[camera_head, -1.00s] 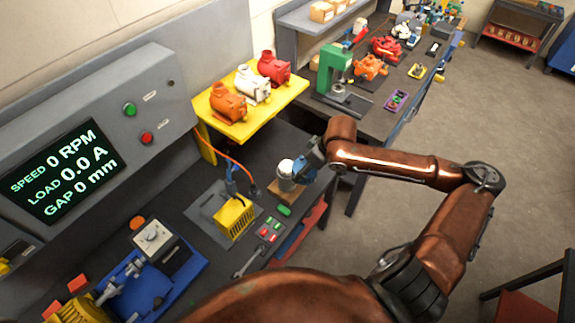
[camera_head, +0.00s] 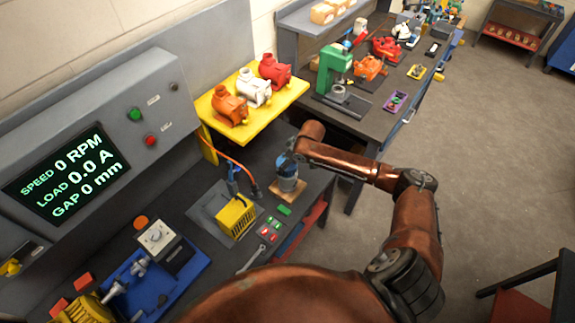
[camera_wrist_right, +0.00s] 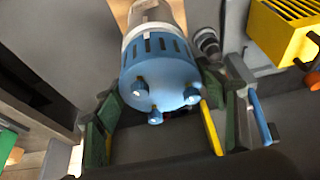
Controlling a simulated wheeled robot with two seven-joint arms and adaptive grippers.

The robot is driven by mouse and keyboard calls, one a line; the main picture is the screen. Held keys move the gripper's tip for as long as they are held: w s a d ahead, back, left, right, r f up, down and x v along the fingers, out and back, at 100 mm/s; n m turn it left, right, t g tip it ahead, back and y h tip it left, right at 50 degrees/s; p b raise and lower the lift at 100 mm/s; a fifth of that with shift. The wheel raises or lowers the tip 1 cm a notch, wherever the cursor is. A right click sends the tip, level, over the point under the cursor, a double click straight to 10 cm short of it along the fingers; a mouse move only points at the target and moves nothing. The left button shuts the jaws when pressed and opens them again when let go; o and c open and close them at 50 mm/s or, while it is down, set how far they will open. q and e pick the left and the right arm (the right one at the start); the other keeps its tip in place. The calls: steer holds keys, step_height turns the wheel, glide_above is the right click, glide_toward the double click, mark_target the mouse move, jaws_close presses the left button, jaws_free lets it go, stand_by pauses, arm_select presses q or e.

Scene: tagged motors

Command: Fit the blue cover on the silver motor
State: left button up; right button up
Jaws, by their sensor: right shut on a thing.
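The silver motor (camera_wrist_right: 152,15) stands on a wooden base (camera_head: 285,197) near the bench edge. The blue cover (camera_wrist_right: 160,72), with slots in its side and small round knobs on its end, is at the motor's upper end and in line with it; it also shows in the head view (camera_head: 288,170). Whether it is fully seated I cannot tell. My right gripper (camera_wrist_right: 164,95) is shut on the cover, with green-padded fingers on both sides. My left gripper is not in view.
A yellow finned block (camera_head: 237,216) with cables stands left of the motor. A button pad (camera_head: 268,229) and a green piece (camera_head: 284,210) lie in front. A yellow shelf (camera_head: 290,95) with several motors is behind. A control panel (camera_head: 95,130) stands at left.

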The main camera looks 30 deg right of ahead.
steer(key=shift+f, duration=0.75)
steer(key=o, duration=1.4)
steer(key=shift+f, duration=0.15)
steer(key=b+v, duration=0.1)
steer(key=v, duration=1.1)
steer(key=shift+s+d, duration=0.1)
